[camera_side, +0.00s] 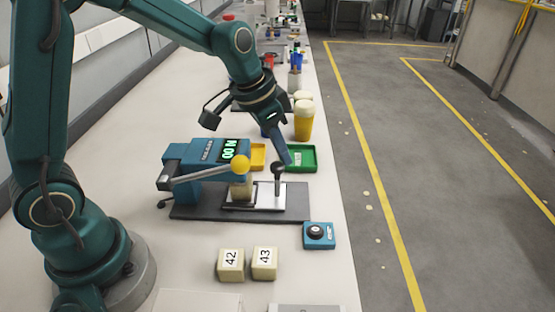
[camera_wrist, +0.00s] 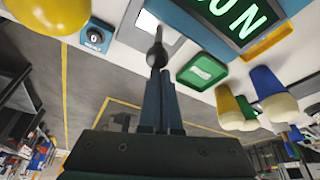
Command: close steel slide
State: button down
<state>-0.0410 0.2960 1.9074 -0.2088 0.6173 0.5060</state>
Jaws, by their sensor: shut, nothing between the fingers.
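The steel slide (camera_side: 296,198) is a bright flat plate on the dark base of a blue device (camera_side: 205,150) with a green-lit display. A black-knobbed post (camera_side: 278,178) stands on the slide. In the wrist view, the black knob (camera_wrist: 156,56) is straight ahead of the fingertips, and part of the bright plate (camera_wrist: 147,22) shows behind it. My gripper (camera_side: 287,161) is shut and empty, its tips right beside the knob; I cannot tell whether they touch. It also shows in the wrist view (camera_wrist: 158,76). A lever with a yellow ball (camera_side: 240,165) reaches across the device.
A green tray (camera_side: 309,160) and a yellow tray (camera_side: 259,150) lie behind the device. Yellow cups (camera_side: 304,125) stand farther back. A blue knob box (camera_side: 319,236) and blocks marked 42 (camera_side: 231,265) and 43 (camera_side: 264,264) are in front. The table's right edge is close.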

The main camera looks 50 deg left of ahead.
jog(key=shift+s+a, duration=0.45)
jog(key=shift+s, duration=0.05)
jog(key=shift+w+d, duration=0.65)
jog(key=shift+w, duration=1.3)
jog(key=s+r+t, duration=0.1)
jog(key=s+r, duration=0.5)
jog(key=r, duration=0.7)
jog(key=s+a+f+n+y, duration=0.1)
jog(key=s+f+n, duration=0.2)
jog(key=s+f, duration=0.4)
jog(key=s, duration=0.7)
jog(key=shift+s+a+n+t, duration=0.3)
jog(key=shift+t, duration=0.1)
